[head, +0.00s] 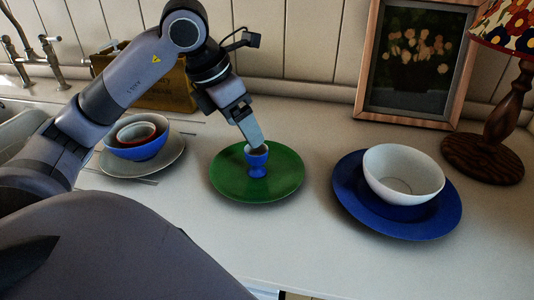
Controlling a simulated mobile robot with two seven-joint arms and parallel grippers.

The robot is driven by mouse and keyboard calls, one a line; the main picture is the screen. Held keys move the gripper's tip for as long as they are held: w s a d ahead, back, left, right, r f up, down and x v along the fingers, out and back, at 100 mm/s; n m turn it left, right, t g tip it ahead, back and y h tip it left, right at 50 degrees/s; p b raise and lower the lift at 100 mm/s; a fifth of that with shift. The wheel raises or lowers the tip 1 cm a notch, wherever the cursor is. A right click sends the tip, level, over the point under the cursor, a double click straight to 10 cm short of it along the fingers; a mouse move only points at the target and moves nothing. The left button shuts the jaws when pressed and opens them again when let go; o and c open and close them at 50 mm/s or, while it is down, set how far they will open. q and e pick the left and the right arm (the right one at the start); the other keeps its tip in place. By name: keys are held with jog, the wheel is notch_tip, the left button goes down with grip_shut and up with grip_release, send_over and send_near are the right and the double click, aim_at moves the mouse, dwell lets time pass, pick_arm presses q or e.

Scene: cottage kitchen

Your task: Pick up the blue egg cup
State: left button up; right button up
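The blue egg cup (257,169) stands upright on a green plate (228,187) in the middle of the counter. Its rim and inside look pale. My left gripper (256,147) reaches down from above, with its fingertips at the cup's rim. A small brown patch shows at the rim beside the fingertips; I cannot tell what it is. The fingers overlap in this view, so I cannot tell whether they grip the cup or how far apart they are. My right gripper is not in view.
Nested bowls (137,146) on a grey plate (112,163) stand to the left. A white bowl (405,172) sits on a blue plate (365,212) to the right. A framed picture (418,62) and a lamp (489,140) stand behind it. The counter in front of the green plate is clear.

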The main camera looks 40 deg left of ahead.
aim_at(257, 161)
pick_arm(q)
jog(key=x, duration=0.6)
jog(key=shift+d+f, duration=0.15)
jog(key=shift+f, duration=0.15)
jog(key=c, duration=1.1)
